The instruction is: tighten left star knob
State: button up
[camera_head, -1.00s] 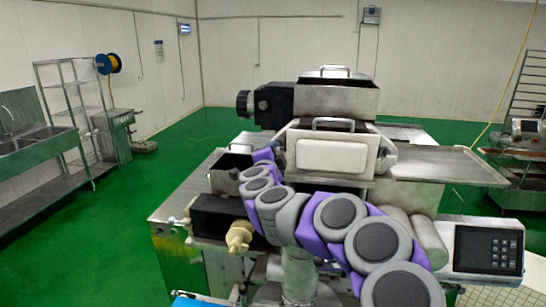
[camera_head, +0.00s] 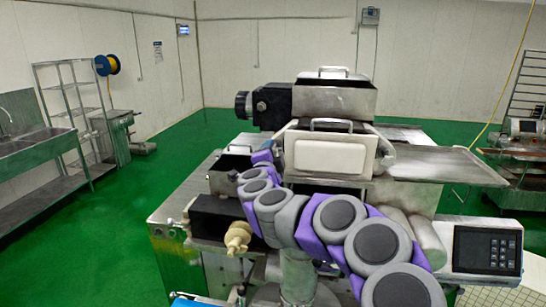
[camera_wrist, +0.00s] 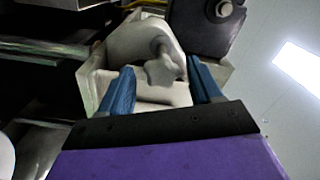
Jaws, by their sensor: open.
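A pale grey star knob (camera_wrist: 161,72) shows in the wrist view, at the front of a rounded light-coloured housing (camera_wrist: 140,42). My gripper (camera_wrist: 160,78) is open, with its blue fingers on the left and right of the knob in the picture. I see no clear contact; the depth between fingertips and knob is hard to tell. In the head view my arm reaches up to the left side of the machine (camera_head: 333,150), and its far end hides the knob and the fingers there.
A dark block with a bolt (camera_wrist: 222,10) sits right of the housing in the wrist view. In the head view, a metal tray (camera_head: 440,163) juts out at the right, above a control panel (camera_head: 487,250). A beige fitting (camera_head: 238,236) sticks out at lower left.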

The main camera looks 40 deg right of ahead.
jog(key=v, duration=1.7)
jog(key=shift+b, duration=0.3)
